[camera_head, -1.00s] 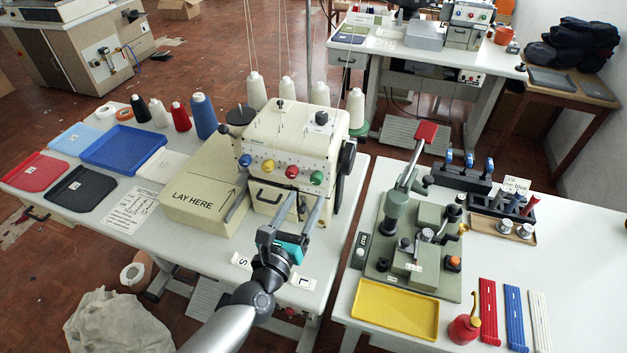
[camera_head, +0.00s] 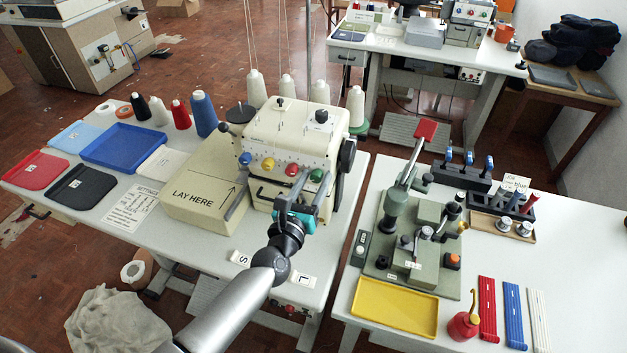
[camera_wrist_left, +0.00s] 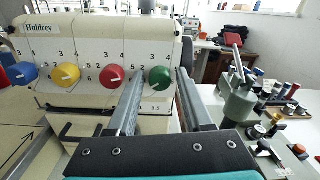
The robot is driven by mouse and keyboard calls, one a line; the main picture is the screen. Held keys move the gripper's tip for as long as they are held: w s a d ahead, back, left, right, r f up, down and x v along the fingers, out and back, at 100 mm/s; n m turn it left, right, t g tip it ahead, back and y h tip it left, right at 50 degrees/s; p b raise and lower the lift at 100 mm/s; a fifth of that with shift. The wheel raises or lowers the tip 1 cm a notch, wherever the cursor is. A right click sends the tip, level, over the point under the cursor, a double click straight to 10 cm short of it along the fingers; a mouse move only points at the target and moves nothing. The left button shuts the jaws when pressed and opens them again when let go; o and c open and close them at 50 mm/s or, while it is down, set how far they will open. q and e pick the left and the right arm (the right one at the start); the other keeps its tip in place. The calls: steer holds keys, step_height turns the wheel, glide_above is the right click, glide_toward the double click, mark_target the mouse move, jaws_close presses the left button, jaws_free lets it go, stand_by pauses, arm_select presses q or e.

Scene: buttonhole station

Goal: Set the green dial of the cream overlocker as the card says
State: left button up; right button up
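The cream overlocker (camera_head: 285,140) stands on the white table. Its front has a row of dials: blue, yellow, red and the green dial (camera_head: 317,175) at the right end. In the left wrist view the green dial (camera_wrist_left: 159,77) appears between my two fingertips, with numbers printed around it. My left gripper (camera_head: 306,188) is open in front of the dial, its fingers (camera_wrist_left: 160,85) apart. I cannot tell whether they touch it. The printed settings card (camera_head: 130,208) lies on the table at the left; its text is too small to read. My right gripper is out of view.
The red dial (camera_wrist_left: 112,76) is close to my left finger. A cream "LAY HERE" block (camera_head: 205,190) stands left of the machine. A green press fixture (camera_head: 420,235) stands on the right table. Thread cones stand behind the machine.

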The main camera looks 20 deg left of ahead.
arm_select(q)
jaws_close()
stand_by(0.5)
